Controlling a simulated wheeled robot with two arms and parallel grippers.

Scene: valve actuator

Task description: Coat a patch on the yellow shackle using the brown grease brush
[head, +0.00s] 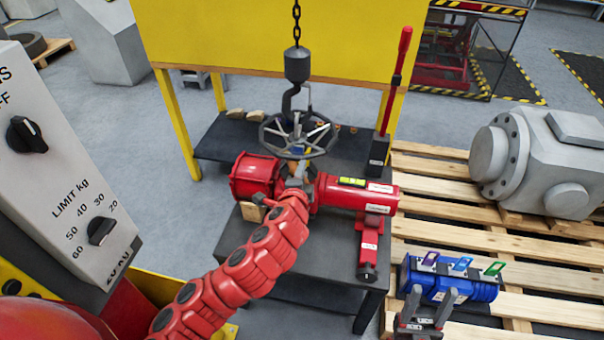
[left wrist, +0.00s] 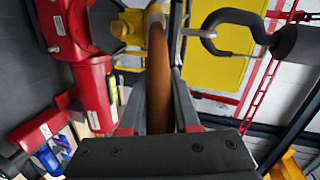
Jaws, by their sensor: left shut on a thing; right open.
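The brown grease brush (left wrist: 157,75) stands upright between the fingers of my left gripper (left wrist: 160,100) in the left wrist view. My left gripper is shut on it. In the head view this gripper (head: 296,183) is in front of the red actuator (head: 350,193), just below the handwheel (head: 322,138), and mostly hides the brush. A yellow piece (left wrist: 129,27), which looks like the yellow shackle, shows left of the brush's upper part in the wrist view. Whether they touch I cannot tell. My right gripper (head: 423,312) is open and empty at the lower right.
A grey hook (head: 291,98) hangs on a chain above the handwheel. A red lever (head: 398,75) stands behind right. A blue unit with coloured tags (head: 470,289) sits on the wooden pallet (head: 440,222) by my right gripper. A grey control box (head: 55,170) stands at the left.

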